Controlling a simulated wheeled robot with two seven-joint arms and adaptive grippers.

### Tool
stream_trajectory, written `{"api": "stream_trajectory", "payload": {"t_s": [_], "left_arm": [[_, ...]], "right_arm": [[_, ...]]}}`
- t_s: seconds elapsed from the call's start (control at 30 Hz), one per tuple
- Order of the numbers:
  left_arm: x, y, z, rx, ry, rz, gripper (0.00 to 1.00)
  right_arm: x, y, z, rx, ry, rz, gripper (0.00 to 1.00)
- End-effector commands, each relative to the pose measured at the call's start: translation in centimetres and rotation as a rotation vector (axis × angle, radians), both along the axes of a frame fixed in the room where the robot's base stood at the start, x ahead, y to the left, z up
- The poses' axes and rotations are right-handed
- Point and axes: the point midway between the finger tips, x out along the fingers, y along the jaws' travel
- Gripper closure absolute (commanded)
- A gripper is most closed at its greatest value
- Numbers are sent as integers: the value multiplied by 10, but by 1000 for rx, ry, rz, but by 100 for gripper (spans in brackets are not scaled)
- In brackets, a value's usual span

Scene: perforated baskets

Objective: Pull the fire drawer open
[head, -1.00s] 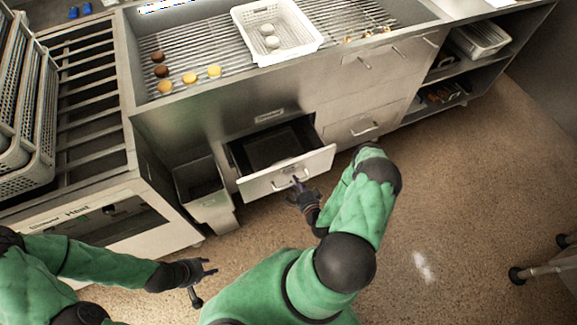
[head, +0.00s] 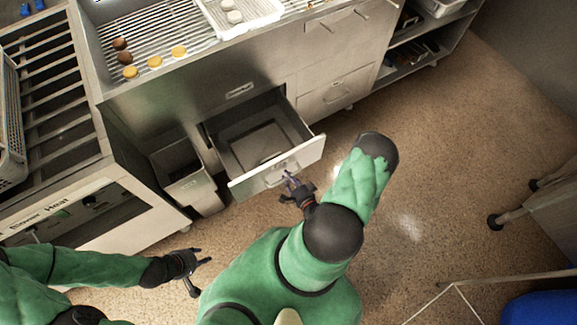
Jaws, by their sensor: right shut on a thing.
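The drawer (head: 247,183) under the grill counter is pulled well out, and its dark inside shows a flat panel at the bottom. Its handle (head: 279,175) is on the middle of the metal front. My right gripper (head: 289,181) is at this handle, shut on it, with the fingertips small and partly hard to make out. My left gripper (head: 199,258) is over the floor at lower left, away from the drawer, with its fingers apart and nothing between them.
A metal bin (head: 187,179) stands just left of the drawer. The grill (head: 107,18) above holds several patties and bun pieces beside a white perforated basket (head: 240,25). Closed drawers (head: 335,95) are to the right. The floor (head: 440,170) at right is open, with a blue item (head: 540,309) at the corner.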

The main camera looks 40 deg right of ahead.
Motion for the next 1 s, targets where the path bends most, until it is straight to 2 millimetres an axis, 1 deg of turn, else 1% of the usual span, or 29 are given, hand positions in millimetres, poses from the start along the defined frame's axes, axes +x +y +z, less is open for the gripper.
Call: {"api": "stream_trajectory", "payload": {"t_s": [0.13,0.17,0.2,0.23,0.53,0.67,0.77,1.0], "left_arm": [[0,0,0,0,0,0,60],[0,0,0,0,0,0,60],[0,0,0,0,0,0,60],[0,0,0,0,0,0,60],[0,0,0,0,0,0,60],[0,0,0,0,0,0,60],[0,0,0,0,0,0,60],[0,0,0,0,0,0,60]], "right_arm": [[0,1,-1,2,2,1,100],[0,1,-1,2,2,1,68],[0,1,-1,2,2,1,57],[0,0,-1,2,2,1,51],[0,0,0,0,1,0,51],[-5,0,0,1,3,-2,51],[-14,2,2,3,3,-4,51],[-46,10,9,1,3,-6,51]]}}
